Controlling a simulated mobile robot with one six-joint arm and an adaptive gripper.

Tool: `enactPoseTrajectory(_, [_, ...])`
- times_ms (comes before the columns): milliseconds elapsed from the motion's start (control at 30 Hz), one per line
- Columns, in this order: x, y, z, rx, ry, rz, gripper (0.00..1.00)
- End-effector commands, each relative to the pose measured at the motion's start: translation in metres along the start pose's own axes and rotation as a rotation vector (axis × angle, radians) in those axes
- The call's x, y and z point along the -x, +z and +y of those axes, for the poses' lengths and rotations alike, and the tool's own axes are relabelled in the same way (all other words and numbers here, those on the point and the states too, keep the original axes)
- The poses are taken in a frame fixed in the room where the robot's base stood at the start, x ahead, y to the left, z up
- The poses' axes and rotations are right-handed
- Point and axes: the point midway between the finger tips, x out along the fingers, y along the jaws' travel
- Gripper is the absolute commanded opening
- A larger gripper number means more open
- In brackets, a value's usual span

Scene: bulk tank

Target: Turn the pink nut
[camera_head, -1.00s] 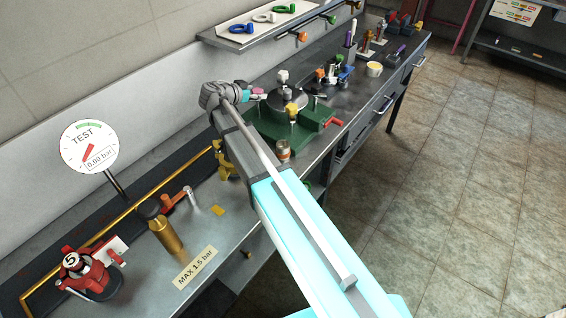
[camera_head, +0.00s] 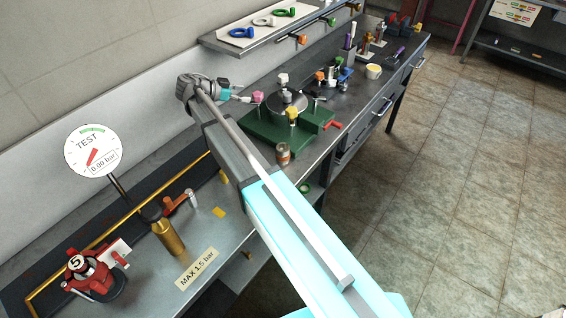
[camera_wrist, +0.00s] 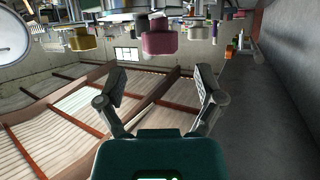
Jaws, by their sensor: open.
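The pink nut (camera_head: 258,97) sits at the left side of the round lid (camera_head: 287,103) on the green fixture (camera_head: 262,128). It also shows in the wrist view (camera_wrist: 160,38), which looks upside down, as a pink knob beyond the fingertips. My gripper (camera_wrist: 160,77) is open, with nothing between its fingers. In the head view my gripper (camera_head: 243,98) is just left of the pink nut, small and partly hard to make out. A gap shows between the fingers and the nut in the wrist view.
A yellow nut (camera_head: 292,112) and a white nut (camera_head: 283,79) stand on the same lid. A red handle (camera_head: 331,125) sticks out at the fixture's right. A jar (camera_head: 283,153) stands in front. A shelf with rings (camera_head: 240,38) hangs above. The gauge (camera_head: 92,150) reads 0.00 bar.

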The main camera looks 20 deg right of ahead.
Motion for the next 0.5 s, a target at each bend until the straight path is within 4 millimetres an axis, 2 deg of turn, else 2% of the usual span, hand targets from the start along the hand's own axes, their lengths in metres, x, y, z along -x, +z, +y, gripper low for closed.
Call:
enactPoseTrajectory(33, [0.01, -0.002, -0.001, 0.001, -0.002, 0.0, 0.87])
enactPoseTrajectory(500, [0.074, -0.002, -0.001, 0.001, -0.002, 0.0, 0.87])
